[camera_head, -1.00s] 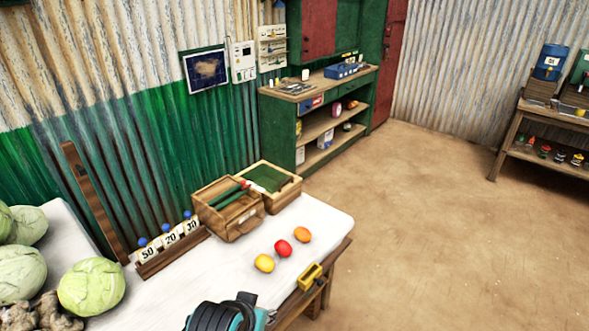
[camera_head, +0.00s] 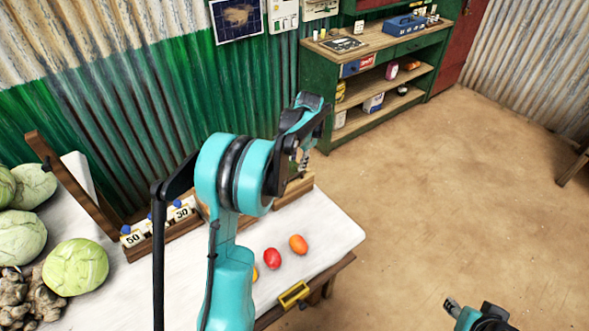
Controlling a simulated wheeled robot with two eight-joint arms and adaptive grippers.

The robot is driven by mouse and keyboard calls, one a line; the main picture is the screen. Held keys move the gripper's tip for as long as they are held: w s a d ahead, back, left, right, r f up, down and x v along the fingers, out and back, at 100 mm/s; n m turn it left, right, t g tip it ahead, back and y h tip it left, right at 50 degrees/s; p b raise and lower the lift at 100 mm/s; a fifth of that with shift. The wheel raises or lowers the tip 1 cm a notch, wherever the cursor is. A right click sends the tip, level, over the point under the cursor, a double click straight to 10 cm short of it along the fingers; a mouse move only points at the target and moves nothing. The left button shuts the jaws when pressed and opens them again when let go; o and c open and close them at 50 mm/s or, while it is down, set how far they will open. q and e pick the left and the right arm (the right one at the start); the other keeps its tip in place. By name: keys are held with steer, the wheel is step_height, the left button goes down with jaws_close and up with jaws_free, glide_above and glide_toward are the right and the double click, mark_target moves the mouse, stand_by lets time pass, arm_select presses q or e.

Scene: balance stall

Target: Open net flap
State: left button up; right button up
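The wooden boxes with the green net flap on the table are mostly hidden behind my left arm. Only a bit of wooden box (camera_head: 301,190) shows right of the arm; the net flap itself cannot be seen. My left gripper (camera_head: 303,158) hangs above the boxes, fingers pointing down. Whether its fingers are apart, or touch the flap, cannot be told. Part of my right arm's end shows at the bottom right, with the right gripper (camera_head: 453,308) cut by the frame edge, over the floor and away from the table.
Red (camera_head: 272,258) and orange (camera_head: 298,244) balls lie on the white tabletop (camera_head: 330,225), with a yellow one (camera_head: 255,273) partly behind my arm. Cabbages (camera_head: 75,267) and a numbered weight rack (camera_head: 133,238) stand left. A green shelf unit (camera_head: 420,75) stands behind.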

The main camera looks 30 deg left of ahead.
mark_target(294, 176)
arm_select(q)
steer(key=b+x, duration=0.2)
steer(key=x, duration=0.6)
steer(key=shift+w+a+f+b, duration=0.1)
steer(key=shift+a+f+b, duration=0.15)
steer(key=shift+b, duration=0.15)
jaws_close()
